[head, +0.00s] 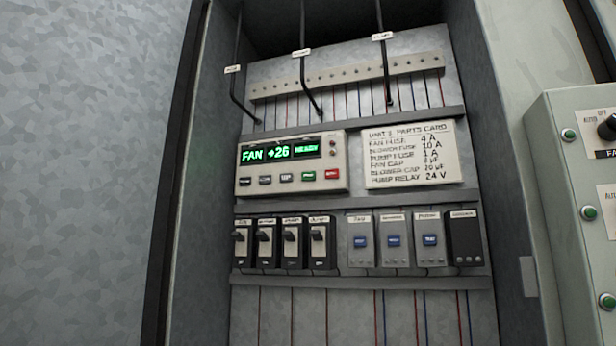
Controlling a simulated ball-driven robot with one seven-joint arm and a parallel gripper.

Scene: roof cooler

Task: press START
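A pale control unit (241,186) sits on the upper shelf inside an open grey cabinet. Its dark display (280,151) shows "FAN +26" and what looks like "READY" in green. Below the display is a row of small buttons: dark grey ones at the left, a green button (308,176) and a red button (332,174) at the right. The button lettering is too small to read surely, so I cannot confirm which one says START. Nothing covers the buttons. My gripper is not in view.
A handwritten parts card (412,154) is right of the unit. Below are black switches (291,243), relays with blue buttons (394,242) and a black module (463,238). A pale green panel (560,190) stands at the right. Black cables (308,80) hang above.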

